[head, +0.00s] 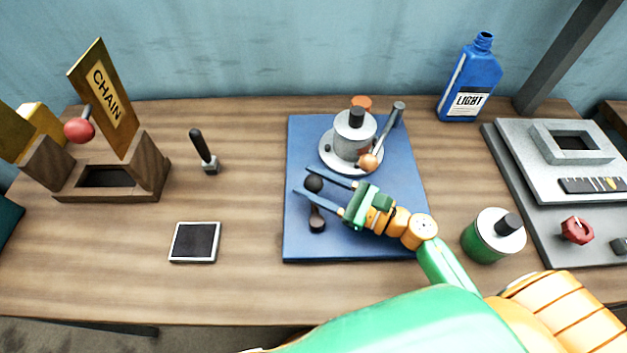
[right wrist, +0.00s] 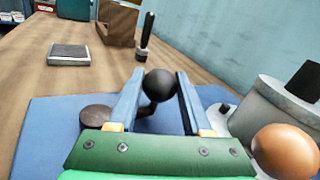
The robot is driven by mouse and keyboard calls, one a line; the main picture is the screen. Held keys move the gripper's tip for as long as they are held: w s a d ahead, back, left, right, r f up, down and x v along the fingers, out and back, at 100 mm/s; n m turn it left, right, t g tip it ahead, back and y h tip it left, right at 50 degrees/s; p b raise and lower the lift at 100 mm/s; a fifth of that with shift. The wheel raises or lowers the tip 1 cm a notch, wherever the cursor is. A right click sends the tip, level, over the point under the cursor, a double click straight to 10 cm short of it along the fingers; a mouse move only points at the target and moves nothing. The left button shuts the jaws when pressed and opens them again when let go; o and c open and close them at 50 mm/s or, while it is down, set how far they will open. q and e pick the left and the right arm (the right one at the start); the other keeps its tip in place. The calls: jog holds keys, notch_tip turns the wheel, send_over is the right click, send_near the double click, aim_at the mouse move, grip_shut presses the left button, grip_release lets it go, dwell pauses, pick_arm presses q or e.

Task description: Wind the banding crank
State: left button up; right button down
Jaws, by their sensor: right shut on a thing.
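The crank has a black ball knob (head: 313,184) and a dark brown hub (head: 317,224) on the blue mat (head: 300,248). My right gripper (head: 301,181) has its two blue fingers on either side of the knob and is shut on it. In the right wrist view the black knob (right wrist: 160,86) sits between the fingertips, with the brown hub (right wrist: 95,116) to the left, partly hidden. Behind the gripper on the mat stands a round grey device (head: 345,147) with a black top and an orange-brown ball on a lever (head: 369,162). My left gripper is not in view.
A green-and-white jar (head: 484,248) stands right of my forearm. A blue bottle (head: 470,85) is at the back right, near a grey panel (head: 500,165). A wooden CHAIN stand (head: 150,165), a black-handled tool (head: 200,148) and a dark square tile (head: 194,243) are to the left.

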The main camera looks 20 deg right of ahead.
jog(key=n+g+y+b, duration=0.1)
jog(key=b, duration=0.1)
jog(key=a+n+g+y+b, duration=0.1)
jog(key=g+b, duration=0.1)
jog(key=b, duration=0.1)
jog(key=shift+w+a+f+n, duration=0.1)
jog(key=shift+a+f+n, duration=0.1)
jog(key=shift+f+n, duration=0.2)
jog(key=shift+a+r+g+y, duration=0.15)
jog(key=shift+r+g+y, duration=0.05)
jog(key=shift+g+y, duration=0.2)
jog(key=shift+r, duration=0.2)
jog(key=shift+c, duration=1.8)
grip_release()
